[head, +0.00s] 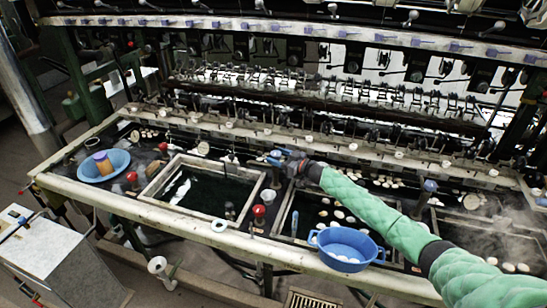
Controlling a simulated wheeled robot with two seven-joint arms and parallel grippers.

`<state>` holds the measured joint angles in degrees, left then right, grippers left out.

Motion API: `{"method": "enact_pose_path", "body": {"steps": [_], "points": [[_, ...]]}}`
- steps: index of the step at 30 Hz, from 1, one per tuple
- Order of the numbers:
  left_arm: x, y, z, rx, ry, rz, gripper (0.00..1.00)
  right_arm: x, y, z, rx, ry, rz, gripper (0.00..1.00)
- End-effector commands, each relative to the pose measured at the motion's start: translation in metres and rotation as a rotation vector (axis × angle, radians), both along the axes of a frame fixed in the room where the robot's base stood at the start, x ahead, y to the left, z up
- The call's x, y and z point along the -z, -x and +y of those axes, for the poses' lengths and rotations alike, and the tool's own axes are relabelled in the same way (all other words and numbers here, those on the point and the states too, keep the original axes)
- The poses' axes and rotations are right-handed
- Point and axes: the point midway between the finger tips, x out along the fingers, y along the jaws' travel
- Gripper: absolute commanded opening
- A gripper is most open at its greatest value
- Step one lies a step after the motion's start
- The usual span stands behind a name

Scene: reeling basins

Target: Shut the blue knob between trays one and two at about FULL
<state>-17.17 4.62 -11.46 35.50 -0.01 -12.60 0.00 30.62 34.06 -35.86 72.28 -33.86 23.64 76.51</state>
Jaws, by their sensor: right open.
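My right gripper (284,158) reaches in from the right on a green-sleeved arm, over the gap between the left water tray (152,194) and the middle tray (283,215). It is open. A blue piece, which looks like the blue knob (275,153), shows right at its fingertips. The gripper hides part of it, and I cannot tell whether they touch or how far the knob is turned. Another blue knob (430,186) stands farther right, between the middle tray and the right tray. My left gripper is not in view.
Red knobs (259,211) and (132,177) stand along the near side. A blue colander (346,246) sits on the front rim below my arm. A blue basin (103,165) is at the left. Reeling machinery (330,100) lines the back. Steam rises at the right.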

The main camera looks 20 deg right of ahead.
Motion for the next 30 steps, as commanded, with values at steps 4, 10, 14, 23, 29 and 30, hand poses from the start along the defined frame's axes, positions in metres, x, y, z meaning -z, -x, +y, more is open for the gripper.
{"method": "enact_pose_path", "body": {"steps": [4, 10, 14, 23, 29, 30], "points": [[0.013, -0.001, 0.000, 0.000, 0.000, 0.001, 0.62, 0.004, 0.016, -0.015, 0.001, 0.003, 0.000, 0.62], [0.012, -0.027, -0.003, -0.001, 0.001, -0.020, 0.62, 0.003, 0.031, -0.027, 0.001, 0.001, 0.001, 0.62], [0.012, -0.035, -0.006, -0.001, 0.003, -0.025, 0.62, 0.001, 0.036, -0.031, 0.001, 0.001, 0.001, 0.62], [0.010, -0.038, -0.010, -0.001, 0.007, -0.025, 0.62, 0.000, 0.037, -0.032, 0.001, -0.001, 0.001, 0.62], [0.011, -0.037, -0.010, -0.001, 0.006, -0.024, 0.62, 0.000, 0.037, -0.032, 0.001, -0.001, 0.001, 0.62], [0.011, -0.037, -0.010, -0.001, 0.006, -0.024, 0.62, 0.000, 0.037, -0.032, 0.001, -0.001, 0.001, 0.62]]}}
